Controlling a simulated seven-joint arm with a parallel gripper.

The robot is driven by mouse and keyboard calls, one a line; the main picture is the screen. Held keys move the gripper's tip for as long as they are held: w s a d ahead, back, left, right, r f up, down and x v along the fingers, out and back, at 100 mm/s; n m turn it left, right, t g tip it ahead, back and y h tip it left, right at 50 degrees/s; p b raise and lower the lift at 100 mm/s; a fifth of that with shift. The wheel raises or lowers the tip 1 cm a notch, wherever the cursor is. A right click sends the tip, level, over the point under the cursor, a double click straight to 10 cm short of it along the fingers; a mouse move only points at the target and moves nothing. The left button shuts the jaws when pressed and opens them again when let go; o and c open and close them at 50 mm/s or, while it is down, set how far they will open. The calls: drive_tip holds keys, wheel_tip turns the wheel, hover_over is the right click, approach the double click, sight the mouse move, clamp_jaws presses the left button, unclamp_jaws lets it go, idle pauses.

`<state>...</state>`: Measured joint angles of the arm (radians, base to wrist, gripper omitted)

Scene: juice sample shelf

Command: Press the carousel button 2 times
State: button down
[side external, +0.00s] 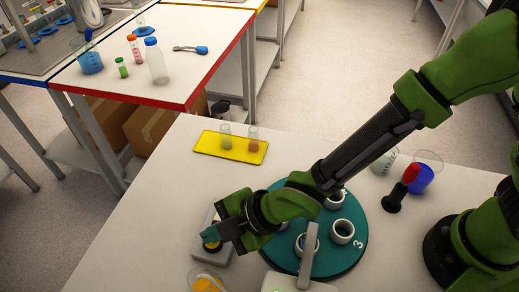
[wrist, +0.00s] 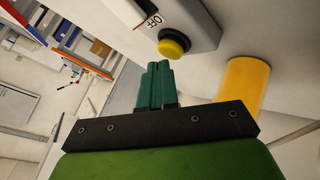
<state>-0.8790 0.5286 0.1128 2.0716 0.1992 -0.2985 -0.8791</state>
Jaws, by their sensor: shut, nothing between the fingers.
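The carousel (side external: 350,262) is a teal disc with white ring holders and a number 3 on its rim. Left of it stands a grey button box (side external: 222,256), partly hidden by my gripper (side external: 212,236). In the wrist view the box (wrist: 203,30) carries the word OFF and a round yellow button (wrist: 174,46). My gripper's teal fingers (wrist: 158,68) are shut and empty, with their tips close to the button. Whether they touch it, I cannot tell. The button looks raised from its dark collar.
A beaker of orange liquid (side external: 207,282) stands close to the box. A yellow tray (side external: 215,149) with two small beakers lies behind. A red-and-black tool (side external: 401,190) and beakers, one with blue liquid (side external: 421,181), stand at right. The table's left part is clear.

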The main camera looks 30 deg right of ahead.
drive_tip(key=shift+f, duration=0.55)
idle(0.6)
drive_tip(key=shift+r, duration=0.95)
drive_tip(key=shift+r, duration=2.55)
idle(0.4)
